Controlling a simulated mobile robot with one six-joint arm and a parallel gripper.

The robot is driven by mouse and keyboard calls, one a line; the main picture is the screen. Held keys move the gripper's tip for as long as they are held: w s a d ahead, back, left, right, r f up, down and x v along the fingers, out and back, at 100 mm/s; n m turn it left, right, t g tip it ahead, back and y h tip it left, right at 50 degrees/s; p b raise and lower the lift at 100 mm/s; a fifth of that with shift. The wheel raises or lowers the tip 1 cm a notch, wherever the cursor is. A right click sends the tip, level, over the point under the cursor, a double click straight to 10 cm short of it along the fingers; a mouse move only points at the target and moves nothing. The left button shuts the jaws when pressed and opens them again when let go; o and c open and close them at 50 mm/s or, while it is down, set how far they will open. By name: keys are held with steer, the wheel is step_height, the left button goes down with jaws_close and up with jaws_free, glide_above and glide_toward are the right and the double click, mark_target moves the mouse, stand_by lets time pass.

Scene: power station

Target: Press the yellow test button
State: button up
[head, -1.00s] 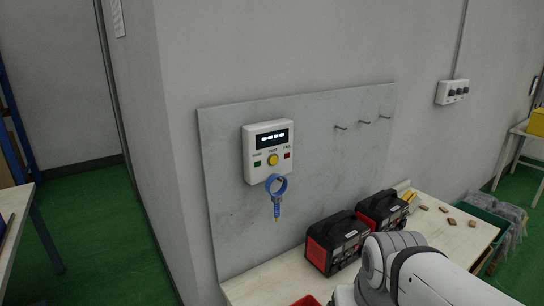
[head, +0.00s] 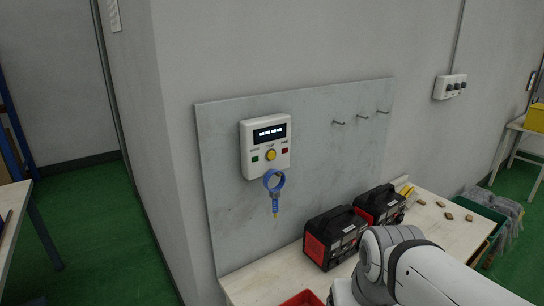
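The yellow test button (head: 271,155) sits in the middle of a white tester box (head: 246,150) on a grey wall panel (head: 222,215). The box has a dark display (head: 268,132) with lit white marks, a green square (head: 255,158) on the left and a red square (head: 285,150) on the right. A blue ring with a coiled cord (head: 274,183) hangs just below the button. My arm shows at the lower right, below and right of the box. My gripper is outside the head view, so its state is hidden.
Two red and black power units (head: 335,238) stand on the pale workbench (head: 262,290) under the panel. A red tray (head: 302,299) is at the bench's front. Small brown pieces (head: 449,216) lie at the right. Empty hooks (head: 361,118) stick out of the panel. Space before the box looks clear.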

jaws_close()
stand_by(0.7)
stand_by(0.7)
